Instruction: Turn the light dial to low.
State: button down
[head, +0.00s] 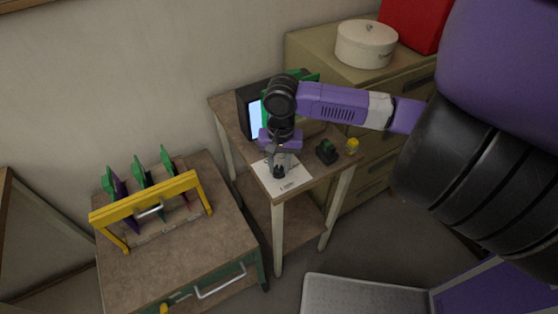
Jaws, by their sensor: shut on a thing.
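A white plate or sheet (296,180) with small dark marks lies on the front of the small wooden table. A small black knob (278,173), which looks like the light dial, stands on it. My gripper (279,167) points down over the sheet, with its fingertips at the knob. It is shut on the knob, though the fingers are dark and small, so the exact grip is hard to see. The marks are too small to read, so I cannot tell the dial's setting. A dark box with a lit bluish panel (255,118) stands behind, partly hidden by my arm.
A dark green-black holder (326,151) and a yellow jar (352,146) stand right of the sheet. A yellow rack (150,207) with green-topped pieces stands on the left cabinet. A round white box (366,44) and a red box (414,22) sit on the drawers behind.

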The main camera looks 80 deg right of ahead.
aim_at(280, 168)
jog(key=shift+r+m, duration=0.1)
jog(key=shift+m, duration=0.3)
jog(key=c, duration=1.1)
grip_release()
jog(key=shift+s+r, duration=0.1)
jog(key=shift+r, duration=3.75)
